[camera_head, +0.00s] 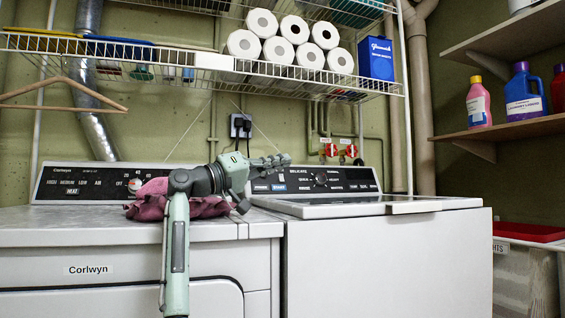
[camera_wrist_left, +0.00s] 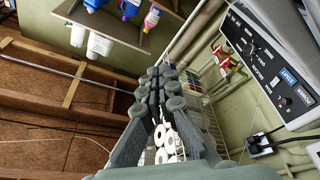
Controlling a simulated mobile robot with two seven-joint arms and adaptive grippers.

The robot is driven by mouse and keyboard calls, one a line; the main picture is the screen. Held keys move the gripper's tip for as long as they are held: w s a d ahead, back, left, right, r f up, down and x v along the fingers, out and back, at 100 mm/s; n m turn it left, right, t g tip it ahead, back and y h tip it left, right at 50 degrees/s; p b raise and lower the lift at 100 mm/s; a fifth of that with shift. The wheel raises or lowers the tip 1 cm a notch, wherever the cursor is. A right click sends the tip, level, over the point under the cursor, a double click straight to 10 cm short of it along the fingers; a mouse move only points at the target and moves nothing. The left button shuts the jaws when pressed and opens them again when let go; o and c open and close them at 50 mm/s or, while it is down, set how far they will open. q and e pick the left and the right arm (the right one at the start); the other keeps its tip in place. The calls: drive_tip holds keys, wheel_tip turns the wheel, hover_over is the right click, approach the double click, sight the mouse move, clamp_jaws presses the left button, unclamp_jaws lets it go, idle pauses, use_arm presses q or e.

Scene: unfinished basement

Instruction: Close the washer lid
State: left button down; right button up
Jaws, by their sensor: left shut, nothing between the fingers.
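The white washer (camera_head: 390,260) stands on the right, with its dark control panel (camera_head: 318,180) at the back. Its lid (camera_head: 345,208) lies flat or nearly flat on top; I cannot tell whether a small gap is left under it. My left gripper (camera_head: 282,160) is shut and empty, pointing right in front of the washer's panel, above the back left of the lid. In the left wrist view its fingers (camera_wrist_left: 162,78) are together, and the washer's panel (camera_wrist_left: 265,65) shows at upper right. My right gripper is not in view.
A dryer (camera_head: 90,228) stands left of the washer, with a crumpled purple cloth (camera_head: 150,202) on it beside my left arm. A wire shelf (camera_head: 190,62) with paper rolls (camera_head: 295,30) hangs above. Wooden shelves (camera_head: 515,130) hold bottles at right. The air above the lid's right part is clear.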

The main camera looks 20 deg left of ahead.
use_arm(q)
drive_tip(key=v, duration=1.1)
drive_tip(key=shift+a, duration=0.1)
